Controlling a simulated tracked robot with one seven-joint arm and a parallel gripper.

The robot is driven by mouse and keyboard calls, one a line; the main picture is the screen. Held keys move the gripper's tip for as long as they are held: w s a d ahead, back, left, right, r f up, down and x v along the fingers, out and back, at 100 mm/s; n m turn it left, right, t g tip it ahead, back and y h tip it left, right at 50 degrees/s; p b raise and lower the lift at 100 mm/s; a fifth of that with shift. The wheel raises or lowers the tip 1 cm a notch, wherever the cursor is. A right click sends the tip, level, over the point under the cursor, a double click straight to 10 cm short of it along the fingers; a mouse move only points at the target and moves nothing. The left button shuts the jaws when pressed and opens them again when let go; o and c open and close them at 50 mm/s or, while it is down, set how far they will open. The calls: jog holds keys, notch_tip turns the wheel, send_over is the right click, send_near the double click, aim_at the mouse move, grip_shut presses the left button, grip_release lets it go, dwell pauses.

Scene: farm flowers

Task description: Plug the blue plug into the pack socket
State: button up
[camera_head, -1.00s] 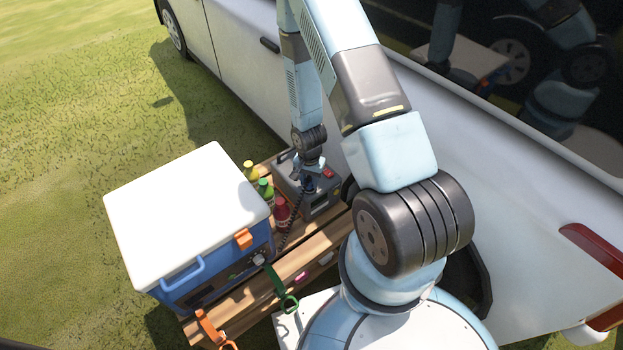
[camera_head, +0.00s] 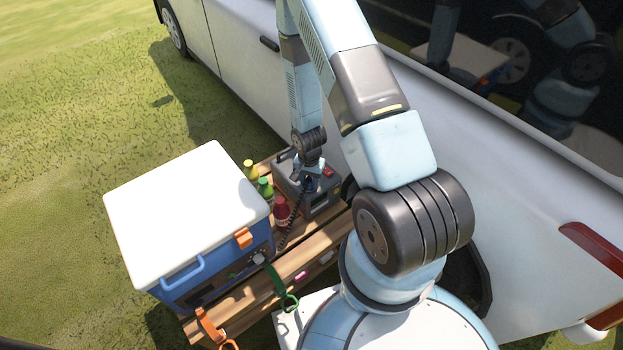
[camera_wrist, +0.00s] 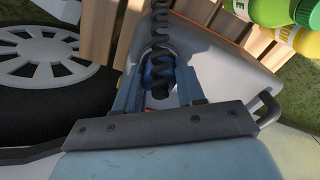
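The blue plug (camera_wrist: 152,74) sits between my gripper's two fingers (camera_wrist: 158,92) in the wrist view, with a black coiled cable (camera_wrist: 162,30) running from it. My gripper appears shut on the plug. In the head view my gripper (camera_head: 308,174) points down over the grey power pack (camera_head: 321,208), and a small blue part of the plug shows at the fingers. The pack's grey surface also shows behind the plug in the wrist view (camera_wrist: 212,48). The socket is hidden, so I cannot tell whether the plug touches or enters it.
A blue cooler with a white lid (camera_head: 185,205) stands left of the pack on a slatted wooden bench (camera_head: 315,245). Several bottles (camera_head: 265,188) stand between them. A white van (camera_head: 440,130) stands close behind and right.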

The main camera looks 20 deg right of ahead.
jog(key=o, duration=0.5)
jog(key=shift+c, duration=0.2)
jog(key=shift+r, duration=0.1)
notch_tip(320, 180, up, 13)
jog(key=shift+r, duration=0.2)
dwell(0.3)
dwell(0.5)
